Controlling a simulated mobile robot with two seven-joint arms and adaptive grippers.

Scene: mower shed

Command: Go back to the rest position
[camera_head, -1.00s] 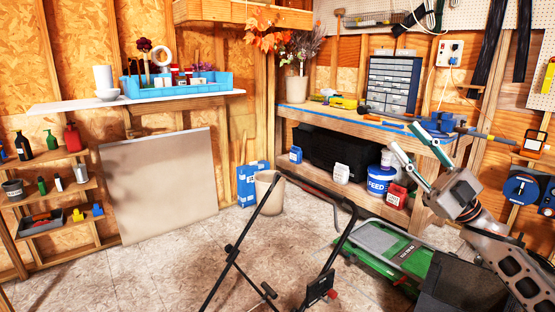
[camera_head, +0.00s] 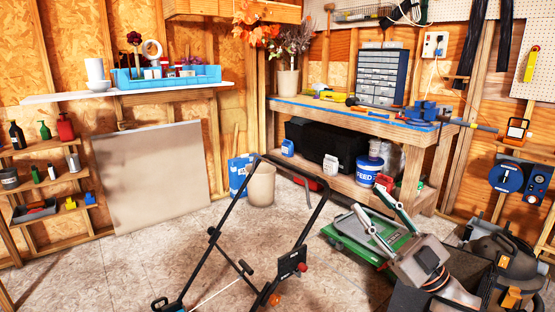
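My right gripper (camera_head: 366,200) comes in from the lower right. Its two light fingers with teal edges stand apart with nothing visible between them, so it is open. It points up and left, in front of the green mower deck (camera_head: 345,238) in the picture, and partly hides it. I cannot tell whether it touches the mower. My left gripper is not in view.
The mower's black handle (camera_head: 224,216) rises in the foreground. A workbench (camera_head: 408,196) stands behind, with a blue-white feed bucket (camera_head: 368,172) underneath. A shop vacuum (camera_head: 497,262) is at the lower right. Floor (camera_head: 150,255) is bare at left.

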